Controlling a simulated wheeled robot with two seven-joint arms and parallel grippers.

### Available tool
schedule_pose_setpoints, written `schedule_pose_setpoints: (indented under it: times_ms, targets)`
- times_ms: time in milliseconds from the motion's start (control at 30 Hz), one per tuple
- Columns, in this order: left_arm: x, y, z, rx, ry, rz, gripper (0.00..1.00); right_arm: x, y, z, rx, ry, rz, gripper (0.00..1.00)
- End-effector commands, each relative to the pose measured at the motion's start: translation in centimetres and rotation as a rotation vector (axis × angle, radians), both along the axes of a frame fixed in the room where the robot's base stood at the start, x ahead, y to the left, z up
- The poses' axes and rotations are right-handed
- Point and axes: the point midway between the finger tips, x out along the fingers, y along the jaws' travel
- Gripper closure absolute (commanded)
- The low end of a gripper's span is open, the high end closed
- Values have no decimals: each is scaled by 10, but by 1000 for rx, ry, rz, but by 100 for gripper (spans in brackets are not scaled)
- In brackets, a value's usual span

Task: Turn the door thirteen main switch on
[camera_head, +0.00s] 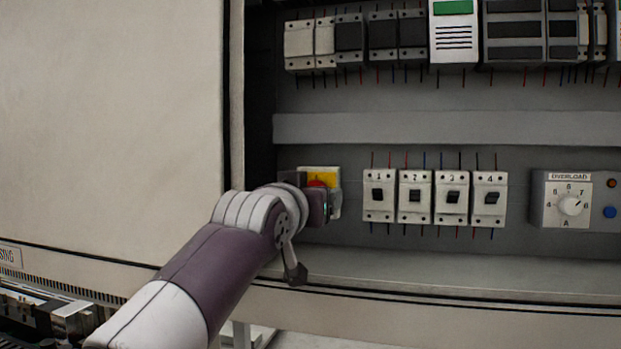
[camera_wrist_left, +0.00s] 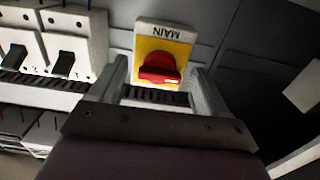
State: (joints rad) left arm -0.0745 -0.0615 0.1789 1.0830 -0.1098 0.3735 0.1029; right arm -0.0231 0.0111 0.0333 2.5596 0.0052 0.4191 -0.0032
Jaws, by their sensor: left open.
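The main switch (camera_wrist_left: 160,50) has a yellow plate marked MAIN and a red rotary knob (camera_wrist_left: 158,70). In the wrist view the knob's bar lies roughly across the picture. In the head view the main switch (camera_head: 322,177) is at the left of the lower row, partly hidden behind my left gripper. My left gripper (camera_wrist_left: 160,85) is open, with its two fingers on either side of the knob and apart from it as far as I can tell. It also shows in the head view (camera_head: 326,205). My right gripper is not in view.
Several numbered breakers (camera_head: 415,197) stand right of the main switch. Further right is an overload dial (camera_head: 570,205) with buttons. A row of modules (camera_head: 383,42) sits above. A pale panel (camera_head: 110,110) fills the left, with the cabinet edge beside it.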

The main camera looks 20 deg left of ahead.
Motion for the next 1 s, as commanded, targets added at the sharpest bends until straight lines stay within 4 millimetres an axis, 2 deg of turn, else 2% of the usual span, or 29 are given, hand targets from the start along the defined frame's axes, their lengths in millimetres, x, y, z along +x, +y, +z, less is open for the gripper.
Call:
schedule_pose_setpoints:
  times_ms: [100,333,500,767,1000]
  targets:
    - [6,0,1,0,-1,0,23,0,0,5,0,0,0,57]
    - [7,0,0,0,-2,0,23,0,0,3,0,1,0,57]
    - [7,0,-1,0,-1,0,79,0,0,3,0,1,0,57]
    - [7,0,-2,7,1,0,79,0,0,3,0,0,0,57]
    - [7,0,-2,86,-1,-1,79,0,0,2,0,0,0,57]
